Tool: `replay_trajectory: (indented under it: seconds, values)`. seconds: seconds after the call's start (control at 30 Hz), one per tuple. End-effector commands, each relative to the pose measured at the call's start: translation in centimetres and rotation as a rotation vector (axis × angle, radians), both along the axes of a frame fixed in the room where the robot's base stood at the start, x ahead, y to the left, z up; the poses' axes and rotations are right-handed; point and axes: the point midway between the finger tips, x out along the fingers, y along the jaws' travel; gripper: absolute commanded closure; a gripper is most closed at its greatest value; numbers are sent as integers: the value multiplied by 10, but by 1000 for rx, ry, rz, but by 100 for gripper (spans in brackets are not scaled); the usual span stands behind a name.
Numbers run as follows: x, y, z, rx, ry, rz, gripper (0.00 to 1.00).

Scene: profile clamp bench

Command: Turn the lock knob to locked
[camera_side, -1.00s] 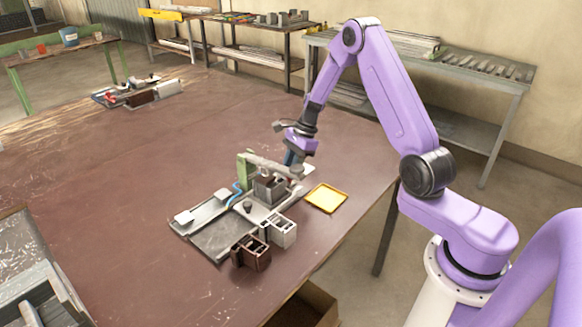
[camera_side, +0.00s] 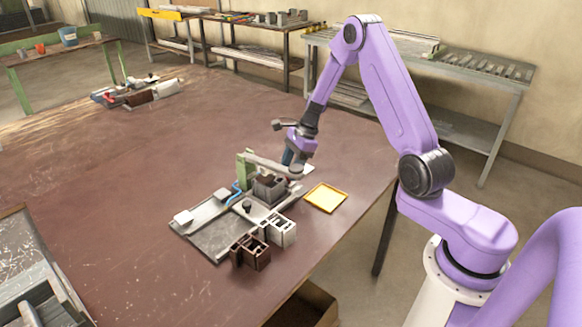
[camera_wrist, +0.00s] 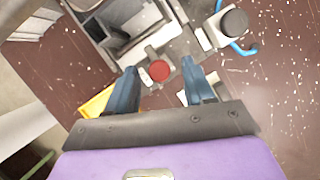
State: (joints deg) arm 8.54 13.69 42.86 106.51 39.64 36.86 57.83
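My gripper (camera_side: 290,160) is over the right end of the clamp fixture (camera_side: 210,238) on the brown bench, pointing down. In the wrist view its two blue fingers (camera_wrist: 160,66) are apart with nothing held. A round red cap (camera_wrist: 159,71) shows in the gap between the fingertips; I cannot tell how far below them it is, or whether it is the lock knob. A grey round-topped part (camera_wrist: 234,22) stands farther off beside a blue hose. A small dark knob (camera_side: 247,205) stands on the fixture. No lock marking is readable.
A grey clamp bar (camera_side: 268,163) runs from a green post (camera_side: 244,168) toward my gripper. A yellow tray (camera_side: 326,198) lies just right of the fixture. Brown (camera_side: 252,253) and pale (camera_side: 279,230) profile blocks stand at its front. The bench to the left is mostly clear.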

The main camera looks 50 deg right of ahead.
Motion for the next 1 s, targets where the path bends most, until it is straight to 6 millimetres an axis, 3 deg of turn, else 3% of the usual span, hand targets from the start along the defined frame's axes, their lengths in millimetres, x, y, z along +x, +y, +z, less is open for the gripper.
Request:
replay_trajectory:
  seconds: [0.27, 0.43, 1.0]
  values:
    - [0, 0, 0, 1, 1, 2, 48]
    - [-2, -5, 13, 0, -3, 1, 48]
    - [-19, -46, 120, -2, -4, -1, 48]
